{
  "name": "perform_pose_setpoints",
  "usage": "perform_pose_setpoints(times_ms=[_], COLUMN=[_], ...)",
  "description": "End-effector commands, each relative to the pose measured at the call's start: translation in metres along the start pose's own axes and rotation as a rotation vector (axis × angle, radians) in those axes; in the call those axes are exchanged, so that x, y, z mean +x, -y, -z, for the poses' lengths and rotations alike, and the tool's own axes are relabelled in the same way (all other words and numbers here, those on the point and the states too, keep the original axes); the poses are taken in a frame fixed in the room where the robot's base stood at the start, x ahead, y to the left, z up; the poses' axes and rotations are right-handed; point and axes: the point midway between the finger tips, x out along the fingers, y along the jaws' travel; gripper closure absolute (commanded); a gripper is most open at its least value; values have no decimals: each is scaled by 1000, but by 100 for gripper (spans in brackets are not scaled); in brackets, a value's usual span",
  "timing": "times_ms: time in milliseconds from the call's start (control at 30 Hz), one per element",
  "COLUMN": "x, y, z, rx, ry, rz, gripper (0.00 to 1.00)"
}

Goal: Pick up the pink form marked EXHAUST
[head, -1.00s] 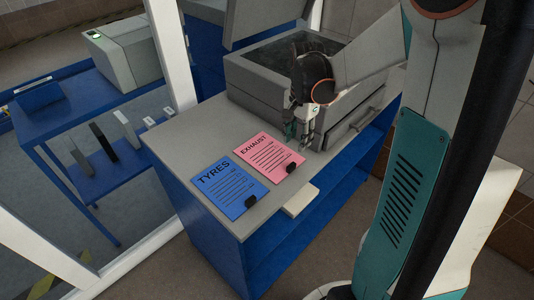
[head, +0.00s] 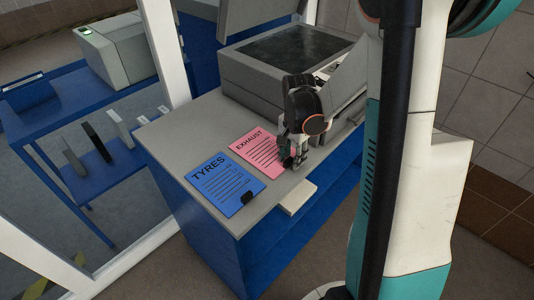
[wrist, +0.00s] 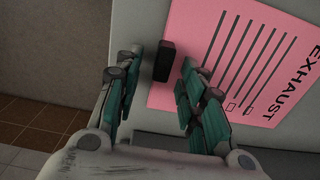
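The pink form marked EXHAUST (head: 258,149) lies flat on the grey counter, beside the blue form marked TYRES (head: 226,183). In the wrist view the pink form (wrist: 245,55) fills the upper right, with a small black block (wrist: 164,61) at its near edge. My gripper (head: 292,162) is low over the right end of the pink form and hides that end and the block in the head view. In the wrist view my gripper (wrist: 158,80) is open, its fingers on either side of the black block. I cannot tell whether the fingertips touch anything.
A grey box-like machine (head: 285,62) with a raised lid stands behind the forms. A small pale board (head: 299,197) juts from the counter's front edge. Another black block (head: 247,198) sits on the blue form. The counter's left corner (head: 165,135) is clear.

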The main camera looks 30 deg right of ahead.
Motion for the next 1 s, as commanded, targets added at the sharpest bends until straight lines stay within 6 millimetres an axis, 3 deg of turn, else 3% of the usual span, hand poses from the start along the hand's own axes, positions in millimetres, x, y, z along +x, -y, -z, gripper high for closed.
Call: perform_pose_setpoints(times_ms=[100, 267, 300, 767, 1000], x=[-1, -1, -1, -6, -36], y=[0, 0, 0, 0, 0], z=[0, 0, 0, 0, 0], rx=[0, 0, 0, 0, 0], ry=[0, 0, 0, 0, 0], rz=[0, 0, 0, 0, 0], gripper=[63, 97, 100, 100, 100])
